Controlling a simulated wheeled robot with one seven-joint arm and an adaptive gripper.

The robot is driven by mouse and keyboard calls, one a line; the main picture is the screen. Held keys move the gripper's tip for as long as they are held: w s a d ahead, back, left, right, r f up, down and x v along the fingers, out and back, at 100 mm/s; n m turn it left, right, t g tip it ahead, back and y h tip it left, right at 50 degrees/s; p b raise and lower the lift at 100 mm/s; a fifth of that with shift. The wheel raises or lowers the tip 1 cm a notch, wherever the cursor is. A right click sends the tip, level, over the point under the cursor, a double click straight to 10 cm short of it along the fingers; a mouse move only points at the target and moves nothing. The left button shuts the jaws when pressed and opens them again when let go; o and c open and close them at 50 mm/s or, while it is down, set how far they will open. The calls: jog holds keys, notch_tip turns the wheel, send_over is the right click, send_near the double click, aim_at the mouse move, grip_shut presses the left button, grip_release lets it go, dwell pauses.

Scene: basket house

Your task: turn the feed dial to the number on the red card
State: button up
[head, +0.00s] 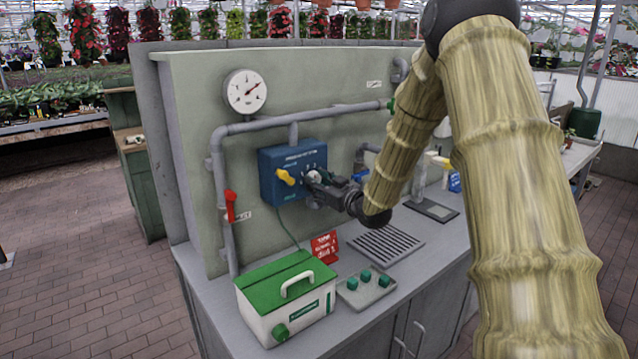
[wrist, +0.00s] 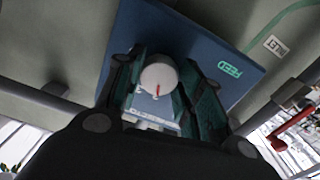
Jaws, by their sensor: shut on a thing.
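The feed dial (wrist: 158,78) is a round pale knob with a red pointer mark, on the blue control box (head: 266,180) fixed to the grey-green panel. My gripper (head: 318,180) reaches the box's front from the right and is shut on the dial. In the wrist view its fingers (wrist: 158,88) stand on both sides of the knob. Green "FEED" lettering shows beside it. The numbers around the dial are mostly hidden or too small to read. The red card (head: 325,247) stands on the counter below the box; its white writing is too small to read surely.
A yellow handle (head: 286,177) sits left of the dial on the box. A red lever (head: 230,206), grey pipes and a gauge (head: 246,91) are on the panel. A green-lidded case (head: 287,297), a block with green knobs (head: 366,289) and a drain grate (head: 374,246) occupy the counter.

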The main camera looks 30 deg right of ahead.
jog(key=shift+n+b, duration=0.3)
jog(key=shift+b, duration=0.15)
jog(key=n+b, duration=0.7)
jog(key=b, duration=0.1)
jog(key=shift+d+r+n, duration=0.1)
jog(key=shift+n, duration=0.2)
jog(key=o, duration=1)
jog(key=shift+s, duration=0.1)
jog(key=s, duration=0.7)
jog(key=s+d, duration=0.1)
jog(key=s, duration=0.3)
jog(key=shift+s, duration=0.35)
